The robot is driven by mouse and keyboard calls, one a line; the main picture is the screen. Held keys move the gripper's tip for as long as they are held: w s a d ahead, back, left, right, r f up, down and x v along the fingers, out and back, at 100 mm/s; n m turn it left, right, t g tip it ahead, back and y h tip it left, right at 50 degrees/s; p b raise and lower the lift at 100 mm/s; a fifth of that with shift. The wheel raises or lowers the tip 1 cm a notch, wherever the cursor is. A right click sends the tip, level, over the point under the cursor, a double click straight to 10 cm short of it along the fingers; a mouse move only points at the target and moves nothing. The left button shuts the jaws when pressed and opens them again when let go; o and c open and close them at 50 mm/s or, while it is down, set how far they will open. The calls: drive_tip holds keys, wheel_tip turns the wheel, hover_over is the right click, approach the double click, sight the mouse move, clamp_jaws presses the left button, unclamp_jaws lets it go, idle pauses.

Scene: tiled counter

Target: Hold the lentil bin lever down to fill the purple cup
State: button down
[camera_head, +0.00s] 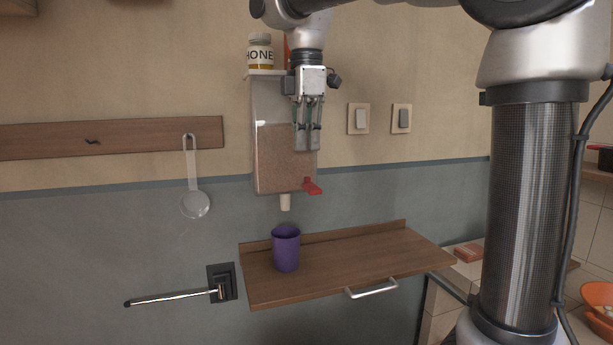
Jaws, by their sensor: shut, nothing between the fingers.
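The lentil bin (270,158) is a clear wall-mounted container with brownish-pink lentils filling its lower part. Its red lever (312,187) sticks out at the lower right. A pale spout (285,202) points down from the bin's underside. The purple cup (286,250) stands upright on the wooden shelf below the spout; its inside is mostly hidden. My gripper (307,148) points down in front of the bin's right side, above the red lever and apart from it. It is shut and empty.
A honey jar (260,52) stands on top of the bin. Two wall switches (359,118) are to the right. A ladle (194,190) hangs at the left. The wooden shelf (370,250) is clear right of the cup. A metal bar (170,298) juts out at lower left.

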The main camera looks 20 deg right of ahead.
wheel_tip(320, 180, down, 8)
drive_tip(key=shift+s+f+t, duration=0.2)
drive_tip(key=shift+f+t, duration=0.05)
drive_tip(key=shift+t, duration=0.55)
idle(0.5)
drive_tip(key=shift+s+f+t, duration=0.15)
drive_tip(key=shift+f+t, duration=0.65)
drive_tip(key=shift+f, duration=0.05)
drive_tip(key=shift+r, duration=0.1)
idle(2.1)
drive_tip(key=shift+r, duration=0.7)
drive_tip(key=w+v, duration=0.2)
drive_tip(key=v, duration=1.1)
drive_tip(key=shift+r, duration=0.75)
